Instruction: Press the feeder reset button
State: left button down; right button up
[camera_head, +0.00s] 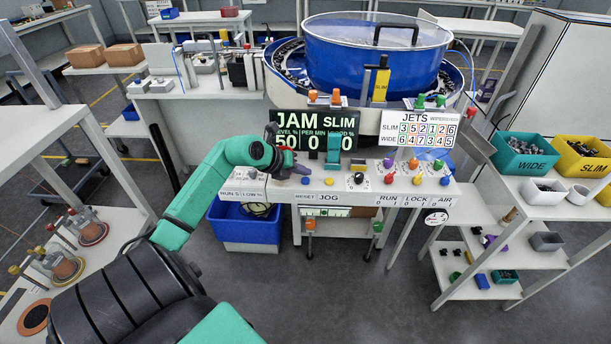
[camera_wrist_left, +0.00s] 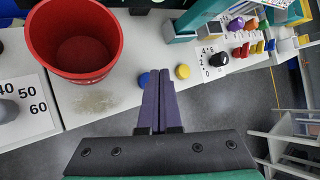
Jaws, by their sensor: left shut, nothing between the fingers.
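The front panel of the feeder bench carries a RESET label (camera_head: 306,196). Above it is a small blue button (camera_head: 305,181), which also shows in the left wrist view (camera_wrist_left: 144,79), just left of my fingers and partly behind them. A yellow button (camera_head: 329,182) above the JOG label lies to its right, and right of the fingertips in the wrist view (camera_wrist_left: 183,71). My left gripper (camera_head: 298,169) is shut and empty, its purple fingers (camera_wrist_left: 160,75) reaching over the panel beside the blue button. I cannot tell whether the tips touch anything. My right gripper is not in view.
A red cup (camera_wrist_left: 75,40) stands close left of my fingers. A selector knob (camera_head: 358,179) and several coloured knobs and levers are to the right. The JAM display (camera_head: 315,134) and the blue bowl (camera_head: 375,55) rise behind. A blue bin (camera_head: 250,230) is below.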

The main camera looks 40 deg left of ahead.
aim_at(303, 182)
pick_arm(q)
jog(key=shift+f, duration=0.1)
dwell(0.6)
jog(key=shift+f, duration=0.3)
jog(key=shift+f+b, duration=0.6)
dwell(0.5)
jog(key=shift+r, duration=0.15)
jog(key=shift+r+p, duration=0.85)
jog(key=shift+p, duration=0.05)
notch_tip(303, 182, up, 5)
jog(key=p, duration=0.4)
jog(key=shift+r, duration=0.1)
